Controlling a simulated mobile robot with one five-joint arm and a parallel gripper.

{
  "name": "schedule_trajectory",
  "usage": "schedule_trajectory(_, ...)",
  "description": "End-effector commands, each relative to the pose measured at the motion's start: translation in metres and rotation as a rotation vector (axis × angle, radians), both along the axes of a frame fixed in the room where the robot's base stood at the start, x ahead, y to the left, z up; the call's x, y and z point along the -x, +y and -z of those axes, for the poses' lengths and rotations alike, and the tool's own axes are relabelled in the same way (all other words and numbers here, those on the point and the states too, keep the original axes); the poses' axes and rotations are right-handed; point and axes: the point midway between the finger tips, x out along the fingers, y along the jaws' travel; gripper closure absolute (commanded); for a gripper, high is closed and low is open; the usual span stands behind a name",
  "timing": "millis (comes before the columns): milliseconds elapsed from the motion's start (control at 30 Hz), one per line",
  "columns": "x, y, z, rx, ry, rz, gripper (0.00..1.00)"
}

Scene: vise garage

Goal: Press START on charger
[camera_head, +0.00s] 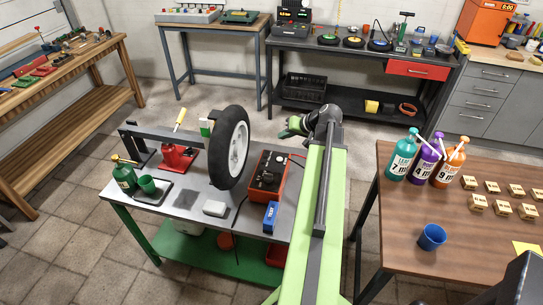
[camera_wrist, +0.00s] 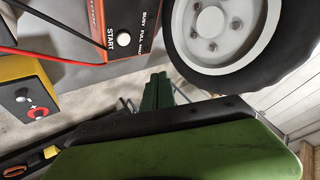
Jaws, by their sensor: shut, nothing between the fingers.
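The charger (camera_head: 267,176) is an orange-red box with a dark top panel on the grey-topped workbench, just right of the upright wheel. In the wrist view its face (camera_wrist: 140,15) is at the top, with a round white button (camera_wrist: 123,39) beside the word START. The lettering is rotated. My gripper (camera_head: 287,132) is beyond the charger in the head view, above bench height. In the wrist view the gripper's dark green fingers (camera_wrist: 158,80) are closed together and empty. Their tips appear below and right of the button, with a visible gap.
The wheel (camera_head: 232,148) stands close beside the charger, and its tyre also fills the wrist view's upper right (camera_wrist: 235,75). Red and black cables run from the charger. A blue block (camera_head: 270,217) lies in front.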

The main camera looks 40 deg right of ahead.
Motion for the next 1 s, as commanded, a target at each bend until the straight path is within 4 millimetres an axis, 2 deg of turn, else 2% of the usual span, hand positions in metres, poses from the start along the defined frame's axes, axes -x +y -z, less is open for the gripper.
schedule_trajectory(233, -0.009, 0.01, 0.001, 0.0, 0.0, -0.018, 1.0)
schedule_trajectory(367, -0.011, 0.013, 0.009, 0.0, 0.0, -0.023, 1.0)
schedule_trajectory(833, -0.013, 0.016, 0.074, 0.001, 0.0, -0.028, 1.0)
schedule_trajectory(1000, -0.013, 0.016, 0.089, 0.001, 0.0, -0.028, 1.0)
